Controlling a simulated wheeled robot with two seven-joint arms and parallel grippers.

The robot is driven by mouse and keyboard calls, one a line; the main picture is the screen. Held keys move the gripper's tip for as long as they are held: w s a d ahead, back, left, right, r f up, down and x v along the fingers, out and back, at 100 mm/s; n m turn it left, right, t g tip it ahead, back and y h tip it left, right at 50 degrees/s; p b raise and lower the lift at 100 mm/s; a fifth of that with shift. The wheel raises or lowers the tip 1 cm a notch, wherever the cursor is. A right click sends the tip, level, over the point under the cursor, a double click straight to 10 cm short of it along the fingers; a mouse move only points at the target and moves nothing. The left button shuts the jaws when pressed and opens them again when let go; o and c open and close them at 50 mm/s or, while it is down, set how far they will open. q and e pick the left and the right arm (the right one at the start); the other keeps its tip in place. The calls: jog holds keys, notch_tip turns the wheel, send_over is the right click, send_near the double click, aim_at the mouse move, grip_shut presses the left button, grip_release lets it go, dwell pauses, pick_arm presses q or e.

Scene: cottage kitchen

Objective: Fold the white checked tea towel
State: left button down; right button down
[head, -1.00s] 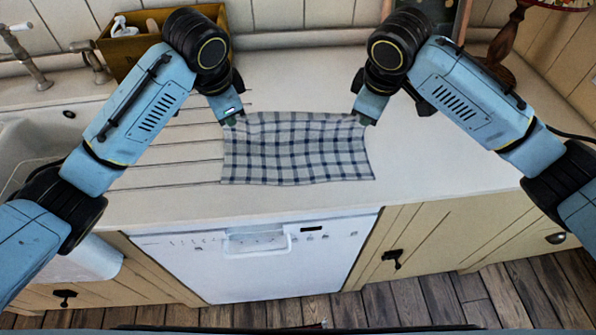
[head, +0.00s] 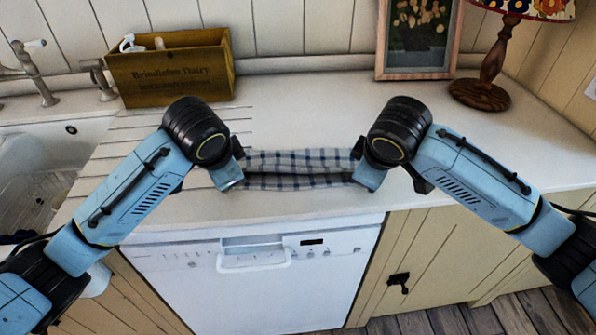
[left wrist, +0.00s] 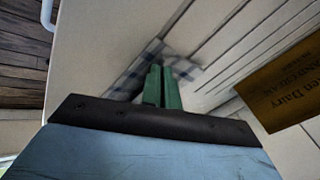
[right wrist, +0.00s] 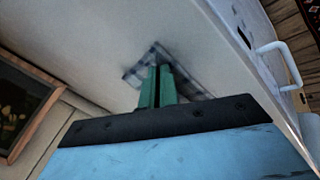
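The white and blue checked tea towel (head: 300,161) lies on the counter as a narrow band between my grippers. A front strip of it hangs between the grippers, with a dark shadowed gap behind it. My left gripper (head: 232,184) is at the towel's left end, and its green fingers (left wrist: 161,88) are together on the cloth. My right gripper (head: 365,184) is at the right end, its green fingers (right wrist: 157,88) also together on the cloth. Checked cloth shows around the fingers in both wrist views. The fingertips are largely hidden in the head view.
A wooden crate (head: 170,75) stands at the back left, near the tap and sink (head: 30,175). A picture frame (head: 418,74) and a lamp (head: 485,85) stand at the back right. The counter (head: 310,105) behind the towel is clear. A dishwasher (head: 270,285) is below the front edge.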

pick_arm(q)
jog(key=c, duration=1.3)
grip_release()
pick_arm(e)
jog(key=c, duration=1.3)
grip_release()
pick_arm(q)
jog(key=v, duration=0.5)
jog(key=s+v, duration=0.1)
jog(key=v, duration=0.4)
jog(key=shift+s+r, duration=0.15)
pick_arm(e)
jog(key=v, duration=0.5)
jog(key=s+v, duration=0.1)
jog(key=v, duration=0.4)
jog(key=shift+s+r, duration=0.15)
pick_arm(q)
jog(key=shift+c, duration=0.5)
pick_arm(e)
jog(key=shift+c, duration=0.5)
